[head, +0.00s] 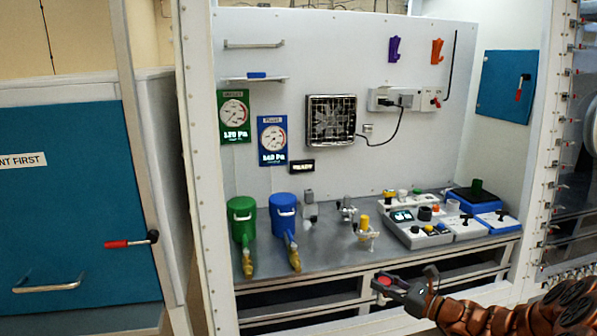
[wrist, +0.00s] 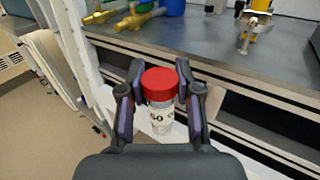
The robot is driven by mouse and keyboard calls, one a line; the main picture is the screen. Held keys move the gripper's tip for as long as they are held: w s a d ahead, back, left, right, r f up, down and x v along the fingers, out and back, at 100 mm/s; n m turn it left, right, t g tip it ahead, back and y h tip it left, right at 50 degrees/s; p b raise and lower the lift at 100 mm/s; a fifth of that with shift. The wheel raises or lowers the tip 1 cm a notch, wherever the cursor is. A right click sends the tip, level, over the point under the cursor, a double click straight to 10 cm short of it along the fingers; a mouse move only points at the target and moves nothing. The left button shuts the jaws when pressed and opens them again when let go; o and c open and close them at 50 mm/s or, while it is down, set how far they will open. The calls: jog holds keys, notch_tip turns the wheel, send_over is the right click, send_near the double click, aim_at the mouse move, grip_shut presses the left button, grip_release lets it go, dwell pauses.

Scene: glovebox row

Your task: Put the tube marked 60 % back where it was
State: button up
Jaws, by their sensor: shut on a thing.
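My gripper (wrist: 158,90) is shut on a small clear tube (wrist: 159,120) with a red cap (wrist: 159,82). In the wrist view the tube stands about upright between the fingers, cap up, in front of the bench edge. In the head view my gripper (head: 390,284) is at the lower middle, in front of the bench's front rail, with the red cap (head: 384,281) showing between the fingers. The tube's lower part is hidden in the head view. I cannot pick out an empty place for the tube.
The grey bench (head: 330,238) holds a green canister (head: 241,217) and a blue canister (head: 284,214) with brass valves at left. A yellow-topped stand (head: 365,232) is in the middle. Grey instruments (head: 418,228) crowd the right. A blue door (head: 75,200) is at far left.

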jog(key=shift+n+g+y, duration=0.8)
jog(key=shift+g, duration=0.1)
jog(key=s+a, duration=0.1)
jog(key=a, duration=0.1)
jog(key=s+a+f, duration=0.1)
jog(key=s+a, duration=0.1)
jog(key=shift+p, duration=0.4)
jog(key=shift+r, duration=0.1)
